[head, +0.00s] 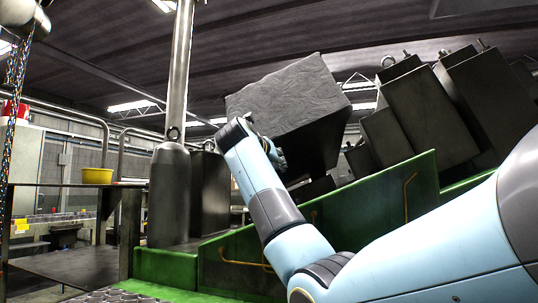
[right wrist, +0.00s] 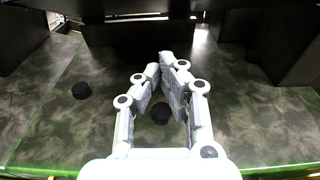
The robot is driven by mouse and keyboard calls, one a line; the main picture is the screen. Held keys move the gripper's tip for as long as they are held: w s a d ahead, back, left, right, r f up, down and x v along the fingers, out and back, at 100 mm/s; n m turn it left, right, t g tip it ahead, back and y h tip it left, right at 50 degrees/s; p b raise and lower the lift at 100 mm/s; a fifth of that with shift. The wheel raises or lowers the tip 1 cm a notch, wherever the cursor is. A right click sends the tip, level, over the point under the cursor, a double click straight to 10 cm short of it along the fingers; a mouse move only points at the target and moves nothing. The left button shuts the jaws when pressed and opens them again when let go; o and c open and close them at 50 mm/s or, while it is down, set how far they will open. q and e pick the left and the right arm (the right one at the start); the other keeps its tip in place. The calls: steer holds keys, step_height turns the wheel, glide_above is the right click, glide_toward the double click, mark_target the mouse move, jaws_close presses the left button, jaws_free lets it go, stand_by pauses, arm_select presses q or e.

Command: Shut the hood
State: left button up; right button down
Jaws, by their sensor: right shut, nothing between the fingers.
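A large dark block with a grey, wavy-textured face (head: 285,92) stands tilted above the green machine bed (head: 375,198) in the head view. It may be the hood, but I cannot tell for sure. My right arm reaches up in front of it. My right gripper (head: 277,158) is near the block's lower edge, partly hidden by my own wrist; I cannot tell whether it touches. In the right wrist view my right gripper (right wrist: 160,66) has its fingertips together and holds nothing. My left gripper is not in view.
Several dark blocks (head: 425,105) stand on the machine at the right. A dark cylinder (head: 169,195) with a steel column rises left of centre. Yellow handles (head: 408,195) stick out from the green side. A yellow bucket (head: 97,176) sits at the left. Dark round knobs (right wrist: 81,90) show on the surface below my right gripper.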

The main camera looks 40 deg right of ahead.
mark_target(281, 132)
steer(key=w+d+r+p, duration=0.2)
steer(key=r, duration=0.1)
steer(key=shift+w+d+r, duration=0.1)
steer(key=shift+w+d, duration=0.15)
steer(key=shift+w, duration=0.15)
